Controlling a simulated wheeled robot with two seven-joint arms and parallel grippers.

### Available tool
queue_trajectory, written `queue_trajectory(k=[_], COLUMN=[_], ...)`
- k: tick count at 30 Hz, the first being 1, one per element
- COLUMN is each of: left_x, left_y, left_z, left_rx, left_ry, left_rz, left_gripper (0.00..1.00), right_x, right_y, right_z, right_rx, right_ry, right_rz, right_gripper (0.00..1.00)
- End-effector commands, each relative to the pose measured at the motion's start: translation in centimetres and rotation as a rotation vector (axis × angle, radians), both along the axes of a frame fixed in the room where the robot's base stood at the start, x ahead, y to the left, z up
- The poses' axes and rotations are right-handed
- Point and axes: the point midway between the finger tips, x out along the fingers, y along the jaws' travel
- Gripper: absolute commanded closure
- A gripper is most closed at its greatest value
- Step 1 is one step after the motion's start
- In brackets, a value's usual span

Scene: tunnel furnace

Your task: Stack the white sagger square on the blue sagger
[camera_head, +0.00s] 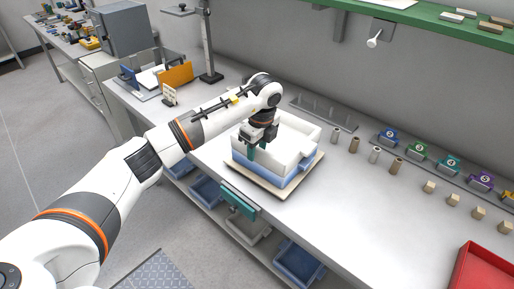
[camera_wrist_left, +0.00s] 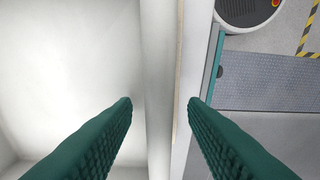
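The white sagger (camera_head: 295,132), an open square box, rests on the blue sagger (camera_head: 293,181). Their visible walls look roughly lined up; small offsets cannot be told, and my gripper covers part of the near left side. The blue sagger stands on a pale board (camera_head: 262,185) on the bench. My left gripper (camera_head: 257,151) points down at the white sagger's near left wall. In the left wrist view its green fingers (camera_wrist_left: 160,104) are apart, one on each side of the white wall (camera_wrist_left: 160,60), with narrow gaps seeming to show. My right gripper is not in view.
Small cylinders (camera_head: 354,145) and numbered coloured holders (camera_head: 388,135) line the bench to the right. A red tray (camera_head: 482,268) is at the lower right. An orange plate (camera_head: 176,75) and a stand (camera_head: 207,45) are behind left.

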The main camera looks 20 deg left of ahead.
Motion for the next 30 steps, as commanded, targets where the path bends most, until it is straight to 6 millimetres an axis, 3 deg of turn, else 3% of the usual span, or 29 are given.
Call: queue_trajectory(k=[7,11,24,30], left_x=[-0.2,-0.1,-0.4,-0.5], left_y=[0.0,-0.1,-1.1,-1.3], left_z=[-0.3,0.7,9.5,11.6], left_rx=[0.002,0.001,0.001,0.001], left_ry=[0.008,0.004,-0.002,0.0], left_rz=[0.0,-0.001,0.0,0.0], left_gripper=[0.61,0.61,0.61,0.61], right_x=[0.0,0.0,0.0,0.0], right_y=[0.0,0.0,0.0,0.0], right_z=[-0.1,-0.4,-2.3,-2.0], right_rx=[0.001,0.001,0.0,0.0], right_ry=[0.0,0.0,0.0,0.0], right_rz=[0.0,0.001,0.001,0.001], right_gripper=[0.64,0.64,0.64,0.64])
